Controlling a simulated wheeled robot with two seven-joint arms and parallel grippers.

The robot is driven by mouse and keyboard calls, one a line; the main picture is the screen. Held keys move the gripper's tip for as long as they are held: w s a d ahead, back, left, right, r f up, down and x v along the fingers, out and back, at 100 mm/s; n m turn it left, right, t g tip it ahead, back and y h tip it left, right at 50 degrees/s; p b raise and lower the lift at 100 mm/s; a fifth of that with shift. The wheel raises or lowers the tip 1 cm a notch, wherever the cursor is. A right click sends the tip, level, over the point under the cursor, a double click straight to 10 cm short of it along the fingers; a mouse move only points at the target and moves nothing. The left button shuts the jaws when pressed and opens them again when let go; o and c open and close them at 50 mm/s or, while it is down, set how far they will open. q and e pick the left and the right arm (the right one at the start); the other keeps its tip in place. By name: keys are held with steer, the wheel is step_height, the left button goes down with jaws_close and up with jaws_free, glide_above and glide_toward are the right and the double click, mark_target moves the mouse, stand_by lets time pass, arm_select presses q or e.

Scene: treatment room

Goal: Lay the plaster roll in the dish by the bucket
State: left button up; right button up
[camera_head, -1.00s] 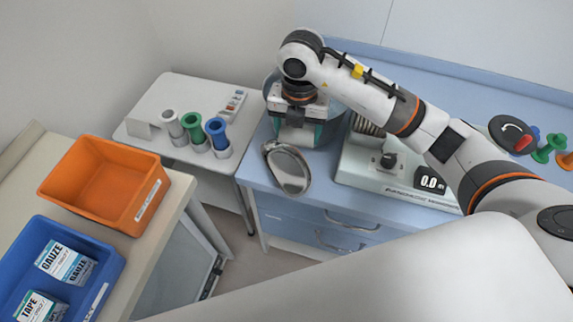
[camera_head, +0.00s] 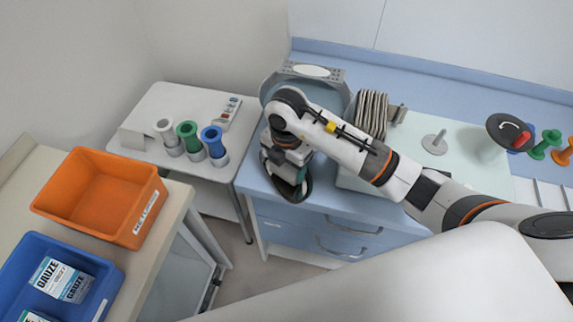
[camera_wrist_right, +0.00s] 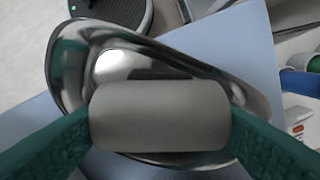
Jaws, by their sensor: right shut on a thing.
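The plaster roll (camera_wrist_right: 160,115) is a plain grey-white cylinder, lying sideways in the right wrist view. My right gripper (camera_head: 291,180), with green fingers, is shut on its two ends. The dish (camera_wrist_right: 75,70) is a shiny metal kidney shape, directly behind and below the roll in that view. In the head view the dish (camera_head: 303,190) is mostly hidden under my right gripper. How much gap there is between roll and dish I cannot tell. The bucket (camera_head: 345,98) is grey-blue and round, just behind my right arm. My left gripper is not in view.
A stack of grey folded material (camera_head: 371,108) stands right of the bucket. A white side table (camera_head: 185,100) holds white, green and blue rolls. An orange bin (camera_head: 100,195) and a blue bin (camera_head: 105,265) with boxes stand at the left. The counter's front edge is close to the dish.

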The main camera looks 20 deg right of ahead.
steer(key=shift+f, duration=0.45)
steer(key=shift+f, duration=0.15)
steer(key=o, duration=1)
steer(key=shift+o, duration=0.2)
steer(key=shift+r, duration=0.5)
step_height(320, 180, up, 11)
steer(key=shift+r, duration=0.2)
